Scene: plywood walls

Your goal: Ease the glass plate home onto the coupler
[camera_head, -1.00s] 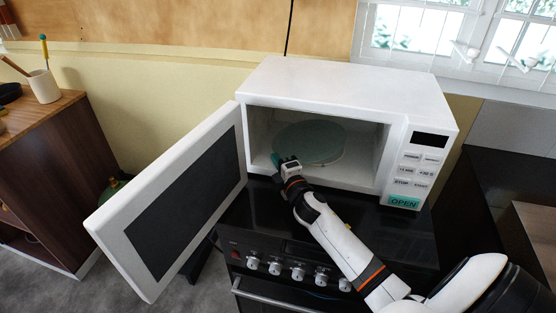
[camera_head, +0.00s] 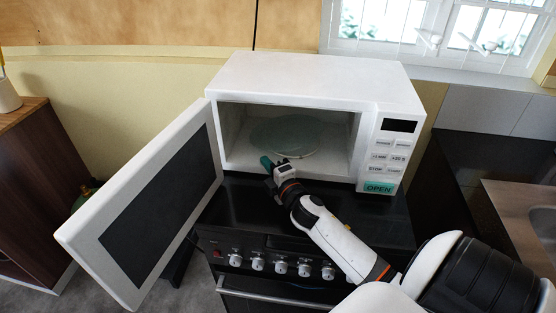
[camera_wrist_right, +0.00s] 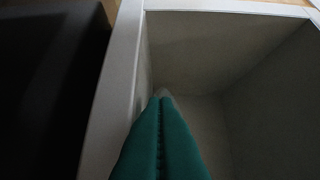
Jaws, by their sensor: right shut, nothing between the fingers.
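The round, pale green glass plate (camera_head: 287,133) is inside the open white microwave (camera_head: 310,75) and looks roughly level. The coupler is hidden, so I cannot tell how the plate sits on it. My right gripper (camera_head: 266,162) is shut and empty at the front left of the microwave opening, just before the plate's near left edge. In the right wrist view its teal fingers (camera_wrist_right: 161,100) are pressed together and point into the cavity, near its side wall. The plate is not clearly visible there. My left gripper is not in view.
The microwave door (camera_head: 150,205) is swung wide open to the left. The microwave stands on a black stove (camera_head: 240,205) with knobs along its front. The control panel (camera_head: 391,155) is right of the opening. A wooden cabinet (camera_head: 35,180) stands at far left.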

